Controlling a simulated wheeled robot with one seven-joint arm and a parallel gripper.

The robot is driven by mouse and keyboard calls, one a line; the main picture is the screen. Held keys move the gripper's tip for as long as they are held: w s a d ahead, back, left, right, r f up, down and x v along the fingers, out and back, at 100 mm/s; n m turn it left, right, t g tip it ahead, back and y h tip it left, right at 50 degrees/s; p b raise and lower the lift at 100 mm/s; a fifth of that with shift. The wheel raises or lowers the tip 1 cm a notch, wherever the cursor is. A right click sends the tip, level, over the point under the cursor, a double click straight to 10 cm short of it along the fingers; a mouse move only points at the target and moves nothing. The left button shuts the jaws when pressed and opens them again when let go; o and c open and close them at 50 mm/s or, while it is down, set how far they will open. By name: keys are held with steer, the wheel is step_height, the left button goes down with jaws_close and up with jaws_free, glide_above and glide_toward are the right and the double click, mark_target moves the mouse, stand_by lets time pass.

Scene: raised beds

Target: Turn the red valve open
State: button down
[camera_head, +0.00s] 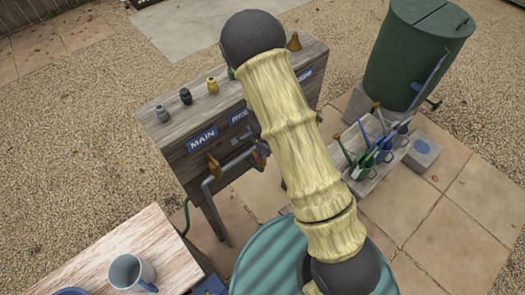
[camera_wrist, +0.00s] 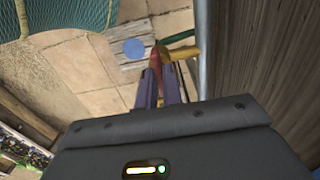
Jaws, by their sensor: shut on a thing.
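The red valve (camera_wrist: 155,57) shows in the wrist view as a small red handle beside a yellow brass body (camera_wrist: 183,54), next to a grey pipe (camera_wrist: 203,50). My gripper (camera_wrist: 160,72) is shut on the red handle; its two dark purple fingers reach up to it from below in the picture. The fingertips hide part of the handle, so its exact angle is hard to tell. In the head view my arm covers much of the valve area, in front of the wooden stand with a blue MAIN sign (camera_head: 202,139).
The wooden stand (camera_head: 168,118) carries small fittings along its top, and a brass tap (camera_head: 214,166) sticks out in front. A wooden table with a mug (camera_head: 128,271) is at lower left. A green barrel (camera_head: 412,60) and watering cans (camera_head: 385,150) stand at right.

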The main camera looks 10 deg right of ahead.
steer(key=n+b, duration=0.2)
steer(key=n, duration=0.3)
steer(key=shift+w+b, duration=0.1)
steer(key=shift+b, duration=0.2)
steer(key=n+b, duration=0.2)
steer(key=n, duration=0.3)
steer(key=shift+n, duration=0.4)
steer(key=n+b, duration=0.1)
steer(key=n, duration=0.2)
steer(key=shift+n+b, duration=0.3)
steer(key=shift+r+n+b, duration=0.1)
steer(key=shift+n+b, duration=0.25)
steer(key=shift+n, duration=1.35)
steer(key=c, duration=1.5)
jaws_free()
steer(key=shift+c, duration=0.2)
